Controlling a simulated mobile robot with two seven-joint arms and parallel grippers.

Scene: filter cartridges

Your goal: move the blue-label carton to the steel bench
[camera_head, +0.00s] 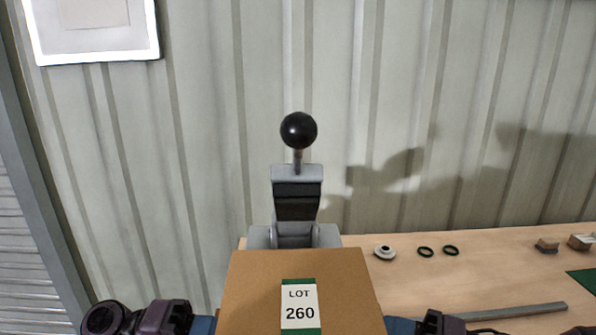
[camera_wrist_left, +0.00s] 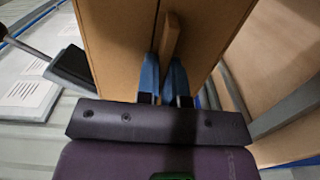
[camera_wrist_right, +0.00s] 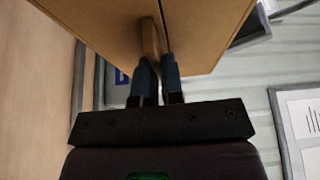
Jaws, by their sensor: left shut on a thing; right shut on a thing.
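A brown cardboard carton (camera_head: 265,275) is held at the bottom middle of the head view. Its visible label (camera_head: 299,305) is white with green ends and reads LOT 260; I see no blue label on it. My left gripper (camera_head: 203,325) is at the carton's left side and my right gripper (camera_head: 402,325) at its right side. In the left wrist view the left fingers (camera_wrist_left: 165,80) are shut on a tab (camera_wrist_left: 170,35) on the carton's side. In the right wrist view the right fingers (camera_wrist_right: 156,80) are shut on a matching tab (camera_wrist_right: 149,38). I cannot identify a steel bench.
A grey toggle press with a black knob (camera_head: 298,130) stands behind the carton. A wooden worktop (camera_head: 480,270) at right holds a white ring part (camera_head: 384,252), two dark green rings (camera_head: 438,251), small blocks (camera_head: 580,241), a grey bar (camera_head: 515,311) and a green mat (camera_head: 585,279).

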